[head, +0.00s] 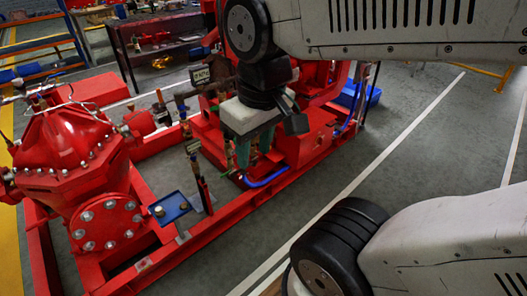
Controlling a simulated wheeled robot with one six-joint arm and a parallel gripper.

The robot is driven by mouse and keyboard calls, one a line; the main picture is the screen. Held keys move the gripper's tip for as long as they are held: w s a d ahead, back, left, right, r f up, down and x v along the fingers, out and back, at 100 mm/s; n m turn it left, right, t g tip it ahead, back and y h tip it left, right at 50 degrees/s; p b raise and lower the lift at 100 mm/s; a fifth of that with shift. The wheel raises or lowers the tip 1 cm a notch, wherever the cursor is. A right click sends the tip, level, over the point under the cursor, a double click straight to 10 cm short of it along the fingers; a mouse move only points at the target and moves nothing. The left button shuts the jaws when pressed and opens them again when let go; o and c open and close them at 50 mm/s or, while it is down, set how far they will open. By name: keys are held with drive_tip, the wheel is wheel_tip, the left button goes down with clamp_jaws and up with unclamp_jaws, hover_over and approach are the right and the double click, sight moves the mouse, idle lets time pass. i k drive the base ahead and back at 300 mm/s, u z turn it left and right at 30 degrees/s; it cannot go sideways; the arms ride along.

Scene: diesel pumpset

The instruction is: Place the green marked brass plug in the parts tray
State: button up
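The parts tray looks to be the small blue tray (172,218) on the red pumpset frame, left of centre; small pale, brassy pieces show on it. My gripper (250,162) points down over the pumpset, to the right of and beyond the tray. Its green fingers show below the pale gripper body, but whether they are open or hold anything is not clear. I cannot make out the green marked brass plug for certain. Small green and brassy fittings (193,148) stand on upright pipes just left of my gripper.
A big red pump casing (75,150) with bolted flanges stands left of the tray. Red frame rails (240,207) and thin upright pipes lie between tray and gripper. A workbench (160,50) stands behind. The grey floor (420,130) at right is clear.

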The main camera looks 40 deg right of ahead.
sight(179, 202)
drive_tip(key=z, duration=1.35)
drive_tip(key=i, duration=2)
drive_tip(key=u, duration=3.1)
